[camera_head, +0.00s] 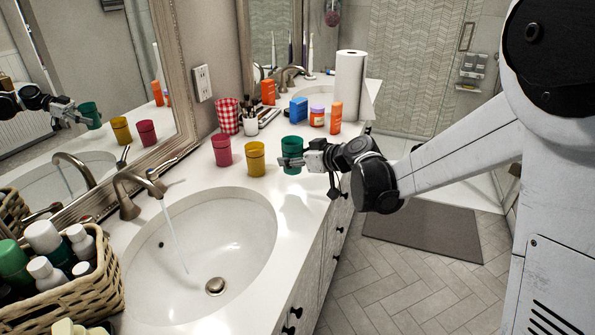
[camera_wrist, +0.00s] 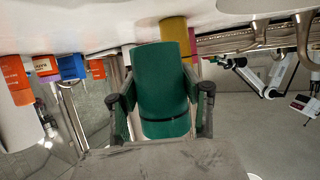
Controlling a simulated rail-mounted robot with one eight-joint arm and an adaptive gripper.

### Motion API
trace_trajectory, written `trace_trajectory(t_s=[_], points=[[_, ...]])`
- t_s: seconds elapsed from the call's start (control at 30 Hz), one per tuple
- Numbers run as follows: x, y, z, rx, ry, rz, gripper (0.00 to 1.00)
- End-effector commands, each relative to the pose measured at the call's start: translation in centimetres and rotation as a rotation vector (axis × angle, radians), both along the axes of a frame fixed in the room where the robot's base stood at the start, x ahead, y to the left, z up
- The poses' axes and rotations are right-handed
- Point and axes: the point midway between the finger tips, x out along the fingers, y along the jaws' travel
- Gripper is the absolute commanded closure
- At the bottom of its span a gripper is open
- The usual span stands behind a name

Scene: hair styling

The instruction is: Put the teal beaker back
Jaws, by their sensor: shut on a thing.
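The teal beaker (camera_head: 292,152) is upright at the counter's right edge, at the right end of a row with a yellow beaker (camera_head: 255,158) and a red-pink beaker (camera_head: 222,150). My gripper (camera_head: 290,161) reaches in from the right and is shut on the teal beaker. In the wrist view, which looks upside down, the teal beaker (camera_wrist: 162,85) is between the two fingers, and the yellow beaker (camera_wrist: 173,30) shows behind it. Whether the teal beaker's base touches the counter I cannot tell.
The sink (camera_head: 200,255) with running water lies in front of the beakers. A wicker basket of bottles (camera_head: 70,300) is at the lower left. A red checkered cup (camera_head: 228,116), a blue box (camera_head: 298,109), an orange bottle (camera_head: 336,117) and a paper towel roll (camera_head: 349,85) stand behind.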

Motion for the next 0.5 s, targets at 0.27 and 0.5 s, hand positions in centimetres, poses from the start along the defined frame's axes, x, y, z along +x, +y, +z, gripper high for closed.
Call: trace_trajectory(t_s=[0.27,0.5], points=[[1.4,-1.3,-1.3,0.001,-0.001,0.000,0.85],[1.4,-1.2,-4.3,0.001,0.000,0.001,0.85]])
